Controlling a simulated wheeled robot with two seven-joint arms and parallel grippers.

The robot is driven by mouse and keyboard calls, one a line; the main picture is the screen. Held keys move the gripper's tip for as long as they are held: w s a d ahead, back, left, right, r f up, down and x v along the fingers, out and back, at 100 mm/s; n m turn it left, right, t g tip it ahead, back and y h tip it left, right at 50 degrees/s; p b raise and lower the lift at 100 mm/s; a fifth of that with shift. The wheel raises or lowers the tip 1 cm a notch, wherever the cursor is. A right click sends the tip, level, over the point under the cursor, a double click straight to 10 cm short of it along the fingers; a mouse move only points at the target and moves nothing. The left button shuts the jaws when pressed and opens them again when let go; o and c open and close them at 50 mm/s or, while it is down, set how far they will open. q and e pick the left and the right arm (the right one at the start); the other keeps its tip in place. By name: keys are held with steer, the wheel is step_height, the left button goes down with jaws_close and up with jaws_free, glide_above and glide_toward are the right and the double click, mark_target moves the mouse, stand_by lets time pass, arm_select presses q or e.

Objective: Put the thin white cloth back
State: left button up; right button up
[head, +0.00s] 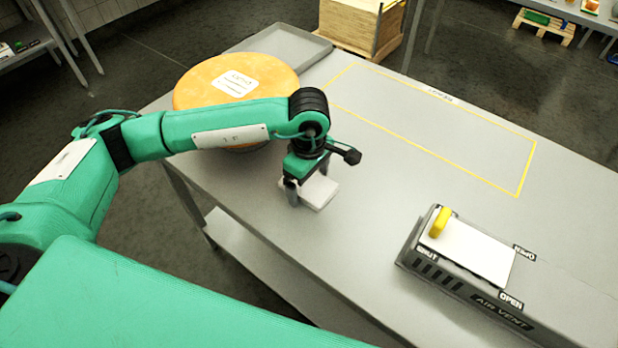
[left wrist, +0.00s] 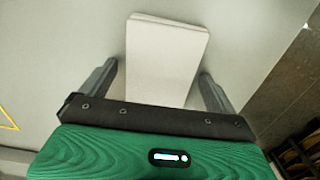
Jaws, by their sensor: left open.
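The thin white cloth (head: 319,191) is a folded, flat white block on the grey table, in front of the cheese wheel. In the left wrist view the cloth (left wrist: 166,58) lies between the two fingers and reaches out beyond them. My left gripper (head: 305,193) is over the near side of the cloth, pointing down. In the left wrist view my left gripper (left wrist: 160,85) is open, with a gap between the cloth and each finger. My right gripper is not in view.
An orange cheese wheel (head: 205,88) with a white label sits at the table's back left, beside a grey tray (head: 292,47). A yellow outlined rectangle (head: 440,125) on the table is empty. An air vent box (head: 470,262) with a yellow lever (head: 440,222) stands at the right.

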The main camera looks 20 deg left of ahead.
mark_target(309, 183)
arm_select(q)
step_height(309, 183, up, 5)
steer(key=shift+f+b, duration=0.1)
steer(key=shift+b, duration=0.7)
step_height(309, 183, up, 7)
steer(key=b, duration=0.1)
steer(key=shift+r, duration=0.2)
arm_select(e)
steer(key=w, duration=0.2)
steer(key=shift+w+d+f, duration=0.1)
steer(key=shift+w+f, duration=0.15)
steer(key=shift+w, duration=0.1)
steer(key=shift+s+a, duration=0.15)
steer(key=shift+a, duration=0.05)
